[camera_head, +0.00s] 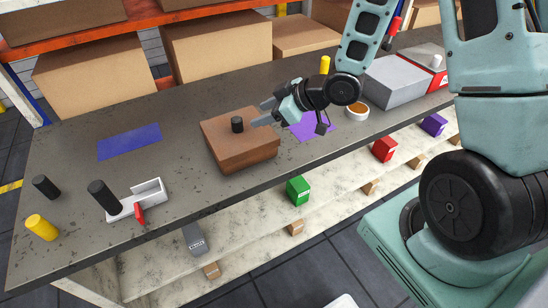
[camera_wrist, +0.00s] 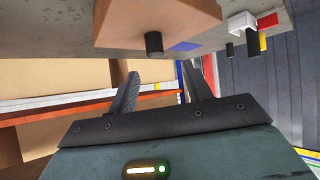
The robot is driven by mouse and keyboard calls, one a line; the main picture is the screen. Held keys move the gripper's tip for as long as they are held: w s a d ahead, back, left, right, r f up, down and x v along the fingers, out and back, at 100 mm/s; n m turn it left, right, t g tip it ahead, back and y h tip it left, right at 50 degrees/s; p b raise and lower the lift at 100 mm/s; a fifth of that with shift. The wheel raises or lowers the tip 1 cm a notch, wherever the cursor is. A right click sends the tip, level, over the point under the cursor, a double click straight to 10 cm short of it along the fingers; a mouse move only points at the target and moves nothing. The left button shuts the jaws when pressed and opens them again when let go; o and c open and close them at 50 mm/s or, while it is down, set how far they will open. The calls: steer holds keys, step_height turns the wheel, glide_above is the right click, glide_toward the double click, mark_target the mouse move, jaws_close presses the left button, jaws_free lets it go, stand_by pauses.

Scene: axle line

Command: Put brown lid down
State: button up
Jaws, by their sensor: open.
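The brown lid (camera_head: 225,130) lies on top of a brown box (camera_head: 249,155) on the table, with a black knob (camera_head: 237,124) standing up from it. My gripper (camera_head: 262,114) is open and empty just to the right of the knob, at about its height, its fingers pointing left. In the wrist view the open fingers (camera_wrist: 165,88) stand apart, and the lid (camera_wrist: 185,22) with its black knob (camera_wrist: 154,43) shows beyond them. I see no contact between fingers and knob. The box's inside is hidden.
A blue mat (camera_head: 129,142) lies bare to the left of the box, and a purple mat (camera_head: 312,127) lies to the right, partly behind my gripper. A grey box (camera_head: 395,82) stands right.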

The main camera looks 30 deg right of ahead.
steer(key=s+a+r+g+h, duration=0.2)
steer(key=s+a, duration=0.1)
steer(key=s, duration=0.5)
steer(key=s+a+r+m+g+h, duration=0.1)
steer(key=s+a+r+g+h, duration=0.1)
steer(key=s, duration=0.7)
steer(key=s+a+r+g+h+b, duration=0.1)
steer(key=s+a+r+g, duration=0.3)
steer(key=s, duration=0.5)
steer(key=shift+s+a+h, duration=0.15)
steer(key=shift+a+h, duration=0.65)
steer(key=shift+a, duration=0.45)
